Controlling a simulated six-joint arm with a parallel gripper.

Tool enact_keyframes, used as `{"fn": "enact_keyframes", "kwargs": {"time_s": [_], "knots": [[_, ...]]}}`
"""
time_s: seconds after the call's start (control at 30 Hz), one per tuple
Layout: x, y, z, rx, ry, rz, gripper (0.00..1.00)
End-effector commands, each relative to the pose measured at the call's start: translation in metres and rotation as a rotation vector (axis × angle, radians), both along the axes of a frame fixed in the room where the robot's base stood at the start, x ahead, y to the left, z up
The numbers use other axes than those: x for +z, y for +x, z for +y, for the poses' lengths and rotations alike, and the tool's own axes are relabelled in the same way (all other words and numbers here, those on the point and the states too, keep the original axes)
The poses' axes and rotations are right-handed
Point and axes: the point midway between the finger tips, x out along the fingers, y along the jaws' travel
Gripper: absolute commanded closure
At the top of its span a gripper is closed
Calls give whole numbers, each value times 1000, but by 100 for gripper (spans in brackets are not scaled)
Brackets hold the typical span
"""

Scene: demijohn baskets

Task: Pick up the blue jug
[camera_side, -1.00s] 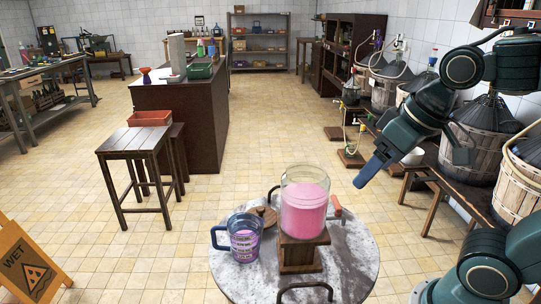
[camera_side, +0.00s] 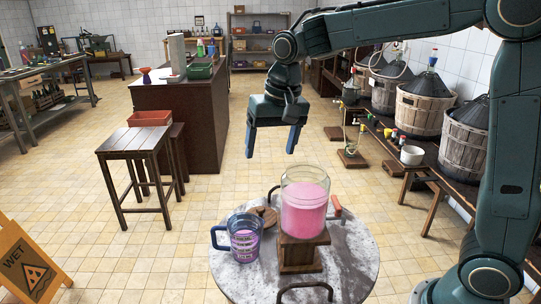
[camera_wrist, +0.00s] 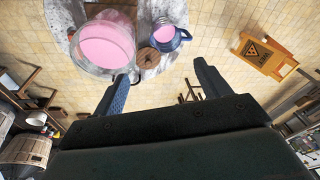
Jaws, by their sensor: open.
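The blue jug (camera_side: 243,240) stands upright on the left side of a round grey marble table (camera_side: 345,262). It is clear with a blue handle on its left and holds pink liquid. In the wrist view the jug (camera_wrist: 181,38) shows from above, near the top centre, with its handle toward the lower right. My gripper (camera_side: 271,155) is open and empty, its fingers pointing down, high above and behind the table in the side view. In the wrist view my gripper's two fingers (camera_wrist: 163,82) are spread, with the jug beyond them.
A large glass jar (camera_side: 304,205) of pink liquid stands on a wooden block (camera_side: 300,256) right of the jug. A round wooden lid (camera_side: 265,215) lies behind the jug. A wooden stool (camera_side: 140,146) stands left. A wet-floor sign (camera_side: 30,265) stands front left.

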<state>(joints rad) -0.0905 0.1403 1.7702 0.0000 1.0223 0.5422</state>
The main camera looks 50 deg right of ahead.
Motion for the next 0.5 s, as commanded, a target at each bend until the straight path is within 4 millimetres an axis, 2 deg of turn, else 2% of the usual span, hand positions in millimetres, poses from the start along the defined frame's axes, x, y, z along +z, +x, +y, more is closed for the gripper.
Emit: {"fn": "enact_keyframes", "kwargs": {"time_s": [0.1, 0.27, 0.5], "knots": [[-17, 27, 7, -43, 7, 34, 24], [-42, 58, 17, -104, 14, 73, 24], [-87, 100, 31, -196, 20, 132, 24]]}}
